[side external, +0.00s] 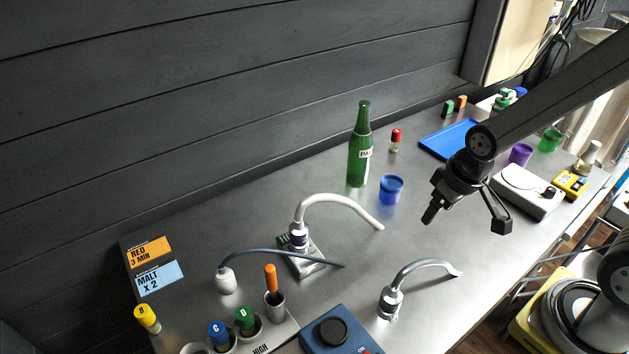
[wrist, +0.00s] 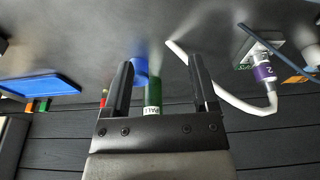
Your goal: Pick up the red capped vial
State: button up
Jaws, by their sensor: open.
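The red capped vial (side external: 396,141) is small, with a red cap on a pale body. It stands upright on the metal bench, right of a green bottle (side external: 359,150) and behind a blue cup (side external: 391,189). My gripper (side external: 466,219) is open and empty above the bench, to the right of and nearer than the vial. In the wrist view, my two fingers are spread (wrist: 160,62). A bit of red (wrist: 104,97) shows beside the left finger, which hides most of it. The green bottle (wrist: 153,92) and blue cup (wrist: 140,70) show between the fingers.
A blue tray (side external: 447,139) lies behind my gripper, with a purple cup (side external: 520,154) and white scale (side external: 524,191) to the right. Two curved-spout fixtures (side external: 345,200) (side external: 425,264) stand to the left. Other capped vials (side external: 147,318) stand front left. A dark wall backs the bench.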

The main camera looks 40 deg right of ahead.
aim_at(400, 131)
jog(key=shift+o, duration=0.3)
jog(key=w+d+f+m+t+y, duration=0.2)
jog(key=w+d+m, duration=0.3)
jog(key=w+m, duration=0.3)
jog(key=w+d+f+m+t+y, duration=0.1)
jog(key=w+d+m+t+y, duration=0.1)
jog(key=w+d+m, duration=0.4)
jog(key=w+d+f+m+t+y, duration=0.2)
jog(key=w+d+m, duration=0.4)
jog(key=w+m, duration=0.4)
jog(key=shift+f+m+t, duration=0.15)
jog(key=shift+m, duration=0.55)
jog(key=shift+f+m+t, duration=0.15)
jog(key=shift+m, duration=0.55)
jog(key=w+d+m+t, duration=0.1)
jog(key=d, duration=0.2)
jog(key=d+m+t+h, duration=0.1)
jog(key=d+m, duration=0.1)
jog(key=w+d+m+t, duration=0.1)
jog(key=d+m, duration=0.1)
jog(key=d, duration=0.1)
jog(key=shift+w+d+f+t+h, duration=0.3)
jog(key=shift+f, duration=0.05)
